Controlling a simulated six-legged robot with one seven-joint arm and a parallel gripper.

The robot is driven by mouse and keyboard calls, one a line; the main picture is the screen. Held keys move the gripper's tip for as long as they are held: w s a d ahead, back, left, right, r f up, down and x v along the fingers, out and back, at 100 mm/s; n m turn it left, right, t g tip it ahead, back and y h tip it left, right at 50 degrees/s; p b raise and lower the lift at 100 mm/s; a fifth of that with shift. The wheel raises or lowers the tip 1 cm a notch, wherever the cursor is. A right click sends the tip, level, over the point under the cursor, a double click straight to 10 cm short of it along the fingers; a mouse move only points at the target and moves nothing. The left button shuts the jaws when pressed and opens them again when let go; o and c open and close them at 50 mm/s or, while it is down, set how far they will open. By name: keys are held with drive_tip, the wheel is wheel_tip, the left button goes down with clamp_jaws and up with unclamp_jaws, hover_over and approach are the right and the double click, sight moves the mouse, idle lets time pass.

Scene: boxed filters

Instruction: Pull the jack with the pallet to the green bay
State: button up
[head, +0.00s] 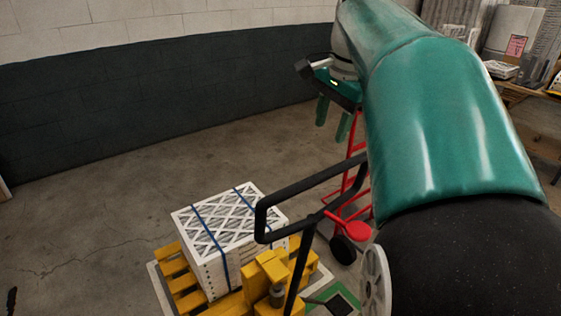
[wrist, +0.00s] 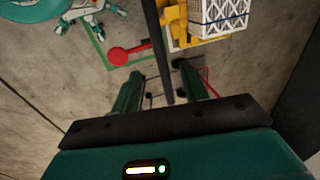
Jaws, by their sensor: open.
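The yellow pallet (head: 176,270) carries a white boxed filter stack (head: 232,225) strapped in blue. The yellow jack (head: 268,277) stands at its near right side, with a black loop handle (head: 310,184) rising from it. In the wrist view the filter stack (wrist: 218,15) is at the top right. My gripper (head: 334,122) is open, fingers down, beyond and above the handle. In the wrist view a black handle bar (wrist: 157,45) runs between my open fingers (wrist: 160,88); I cannot tell whether it touches them. Green floor marking (wrist: 100,55) shows at the upper left, partly hidden.
A red hand truck (head: 352,170) stands behind the handle. A red round-headed object (head: 348,228) lies close to it and shows in the wrist view (wrist: 120,56). A cluttered bench (head: 525,95) is at the right.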

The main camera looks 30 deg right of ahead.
sight(321, 174)
drive_tip(key=f, duration=0.4)
drive_tip(key=w+f, duration=0.1)
drive_tip(key=f, duration=0.4)
drive_tip(key=w+f, duration=0.1)
drive_tip(key=f, duration=0.3)
drive_tip(key=shift+d+f, duration=0.2)
drive_tip(key=shift+d, duration=0.05)
clamp_jaws()
